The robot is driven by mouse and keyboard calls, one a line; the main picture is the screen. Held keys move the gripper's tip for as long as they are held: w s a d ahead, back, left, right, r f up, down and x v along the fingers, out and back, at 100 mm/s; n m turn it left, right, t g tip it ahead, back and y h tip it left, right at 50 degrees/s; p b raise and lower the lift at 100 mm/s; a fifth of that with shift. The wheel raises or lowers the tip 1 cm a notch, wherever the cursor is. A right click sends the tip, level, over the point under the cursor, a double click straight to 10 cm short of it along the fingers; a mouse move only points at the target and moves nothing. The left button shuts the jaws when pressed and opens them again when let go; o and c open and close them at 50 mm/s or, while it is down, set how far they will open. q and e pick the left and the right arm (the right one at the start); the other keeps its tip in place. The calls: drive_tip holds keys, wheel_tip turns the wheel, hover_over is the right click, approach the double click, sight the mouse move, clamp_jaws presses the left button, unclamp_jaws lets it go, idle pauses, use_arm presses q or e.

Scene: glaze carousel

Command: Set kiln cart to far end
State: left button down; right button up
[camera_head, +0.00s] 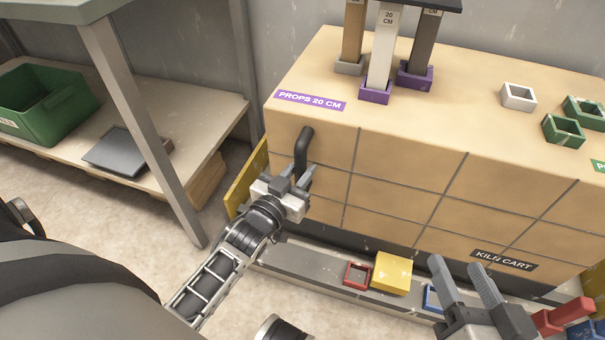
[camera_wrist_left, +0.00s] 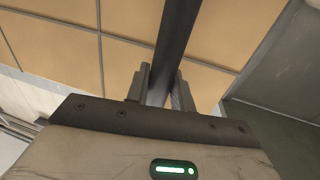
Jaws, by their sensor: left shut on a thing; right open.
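The kiln cart (camera_head: 395,190) is a large tan tiled block with a black "KILN CART" label on its front face. A dark upright handle (camera_head: 303,148) stands out from the left part of that face. My left gripper (camera_head: 297,180) is shut on the handle. In the left wrist view the dark bar of the handle (camera_wrist_left: 175,45) passes between the two fingers (camera_wrist_left: 160,88), with the tan tiles behind it. My right gripper (camera_head: 465,285) is open and empty, low in front of the cart's right part, apart from it.
Props in grey and purple sockets (camera_head: 374,92) stand on the cart top, with white (camera_head: 518,97) and green (camera_head: 563,130) sockets to the right. A ledge along the cart's foot holds a yellow block (camera_head: 391,272) and a red socket (camera_head: 357,274). A shelf with a green bin (camera_head: 45,105) stands left.

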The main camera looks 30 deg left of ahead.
use_arm(q)
drive_tip(key=shift+d, duration=0.6)
drive_tip(key=c, duration=1.3)
unclamp_jaws()
drive_tip(key=shift+d, duration=0.1)
drive_tip(key=shift+o, duration=0.2)
